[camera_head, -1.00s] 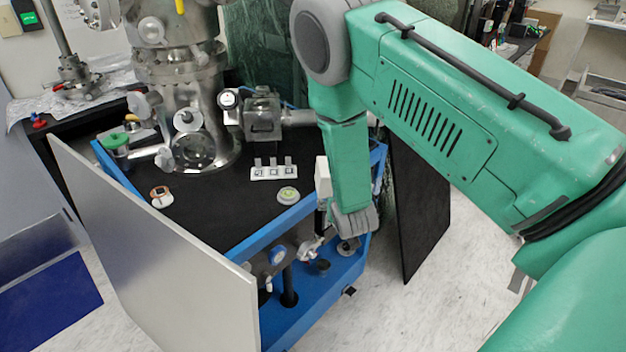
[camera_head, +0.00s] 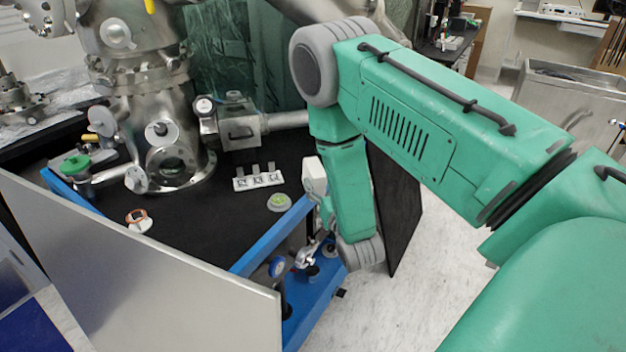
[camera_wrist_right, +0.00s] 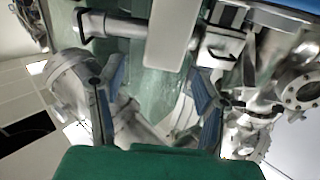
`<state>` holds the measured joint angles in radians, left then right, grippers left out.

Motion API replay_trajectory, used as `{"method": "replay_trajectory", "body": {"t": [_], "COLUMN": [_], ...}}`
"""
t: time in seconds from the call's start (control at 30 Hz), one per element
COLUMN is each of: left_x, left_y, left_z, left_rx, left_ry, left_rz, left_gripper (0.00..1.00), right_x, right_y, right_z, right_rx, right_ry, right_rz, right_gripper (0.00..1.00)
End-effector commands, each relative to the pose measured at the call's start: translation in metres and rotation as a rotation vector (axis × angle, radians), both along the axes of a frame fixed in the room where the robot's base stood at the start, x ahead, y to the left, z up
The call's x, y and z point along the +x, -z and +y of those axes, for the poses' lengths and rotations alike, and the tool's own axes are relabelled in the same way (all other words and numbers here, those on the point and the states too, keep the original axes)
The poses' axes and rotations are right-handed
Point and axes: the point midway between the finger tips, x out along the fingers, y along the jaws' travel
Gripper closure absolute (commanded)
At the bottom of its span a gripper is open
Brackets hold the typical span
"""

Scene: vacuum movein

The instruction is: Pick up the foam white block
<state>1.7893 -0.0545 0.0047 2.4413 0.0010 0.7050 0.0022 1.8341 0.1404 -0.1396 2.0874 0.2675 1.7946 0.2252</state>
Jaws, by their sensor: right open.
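A plain white block (camera_wrist_right: 175,35) with rounded corners shows in the right wrist view, cut off by the top edge. It lies beyond my right gripper (camera_wrist_right: 155,85), between the lines of its two spread fingers and apart from them. The fingers are open with nothing between them. In the head view my green right arm reaches down at the bench's right edge, and its forearm hides most of the gripper. A small white piece (camera_head: 314,176) shows beside the forearm; I cannot tell whether it is the block. My left gripper is not in view.
The black bench top (camera_head: 200,225) has a blue frame (camera_head: 270,237). A steel vacuum chamber (camera_head: 140,95) stands on it. A white holder with three tabs (camera_head: 258,179) and a green-white disc (camera_head: 279,203) lie near its right side. A grey panel (camera_head: 150,275) stands in front.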

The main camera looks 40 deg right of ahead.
Motion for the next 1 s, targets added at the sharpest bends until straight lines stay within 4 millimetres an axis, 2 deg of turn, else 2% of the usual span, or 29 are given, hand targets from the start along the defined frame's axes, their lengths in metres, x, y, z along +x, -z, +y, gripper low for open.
{"method": "replay_trajectory", "body": {"t": [0.1,0.3,0.6,0.87,0.9,0.97,1.0], "left_x": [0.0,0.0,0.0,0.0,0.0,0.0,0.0], "left_y": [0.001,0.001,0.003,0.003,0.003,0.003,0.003], "left_z": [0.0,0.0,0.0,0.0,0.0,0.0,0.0], "left_rx": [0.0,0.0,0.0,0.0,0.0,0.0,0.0], "left_ry": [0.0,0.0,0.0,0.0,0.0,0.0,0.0], "left_rz": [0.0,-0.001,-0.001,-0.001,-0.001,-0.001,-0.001], "left_gripper": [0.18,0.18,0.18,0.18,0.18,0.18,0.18], "right_x": [0.014,0.026,0.062,0.066,0.066,0.066,0.066], "right_y": [-0.001,-0.001,0.004,0.004,0.004,0.004,0.004], "right_z": [-0.004,-0.008,-0.029,-0.03,-0.03,-0.03,-0.03], "right_rx": [-0.003,-0.005,-0.003,-0.002,-0.002,-0.002,-0.003], "right_ry": [0.0,-0.001,0.0,0.0,0.0,-0.001,-0.001], "right_rz": [0.0,0.0,0.0,0.002,0.002,0.002,0.001], "right_gripper": [0.41,0.41,0.41,0.41,0.45,0.66,0.8]}}
